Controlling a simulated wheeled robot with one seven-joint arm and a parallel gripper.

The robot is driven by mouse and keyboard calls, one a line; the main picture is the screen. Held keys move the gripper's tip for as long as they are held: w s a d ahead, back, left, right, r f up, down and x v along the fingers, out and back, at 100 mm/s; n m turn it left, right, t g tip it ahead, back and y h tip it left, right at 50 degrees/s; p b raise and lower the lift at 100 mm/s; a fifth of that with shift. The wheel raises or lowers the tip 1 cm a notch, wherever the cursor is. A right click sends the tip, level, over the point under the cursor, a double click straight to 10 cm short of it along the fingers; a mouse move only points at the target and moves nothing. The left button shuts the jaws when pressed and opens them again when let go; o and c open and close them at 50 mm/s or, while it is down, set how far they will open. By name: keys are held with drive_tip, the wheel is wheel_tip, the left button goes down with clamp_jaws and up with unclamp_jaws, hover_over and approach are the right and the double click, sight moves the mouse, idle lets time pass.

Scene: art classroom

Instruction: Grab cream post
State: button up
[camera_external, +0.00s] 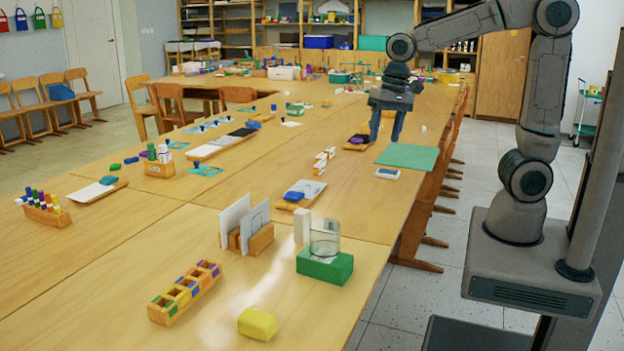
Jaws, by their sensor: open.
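A cream post (302,227) stands upright on the table in the near part of the view. It is just left of a clear glass cylinder (325,240) that rests on a green block (324,266). The lower part of the post is close behind the green block, and I cannot tell if they touch. My gripper (385,136) is open, with its fingers pointing down and nothing seen between them. It is well beyond the post, toward the far right part of the table, near a small wooden tray with dark and purple items (357,142).
A wooden holder with white cards (256,241) stands left of the post. A wooden box with coloured compartments (185,291) and a yellow block (257,323) lie nearer. A green mat (408,156) and small white device (387,173) lie by the right edge. Bare tabletop (345,205) lies behind the post.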

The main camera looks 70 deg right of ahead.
drive_tip(key=w+a+f+m+g+b, duration=0.1)
drive_tip(key=w+a+f+m+b, duration=0.3)
drive_tip(key=w+a+m, duration=0.45)
drive_tip(key=m+h+b, duration=0.1)
drive_tip(key=m+b, duration=0.1)
drive_tip(key=m, duration=0.2)
hover_over(300, 212)
wheel_tip(300, 212, down, 4)
drive_tip(key=shift+w+d+f, duration=0.1)
drive_tip(key=shift+d+f, duration=0.05)
drive_tip(key=shift+f, duration=0.35)
wheel_tip(300, 212, down, 7)
drive_tip(key=shift+f+b, duration=0.1)
drive_tip(key=shift+b, duration=0.6)
drive_tip(key=shift+d+f+b, duration=0.15)
drive_tip(key=shift+f+b, duration=0.6)
drive_tip(key=shift+f, duration=2.25)
drive_tip(key=shift+c, duration=0.3)
drive_tip(key=c, duration=1.1)
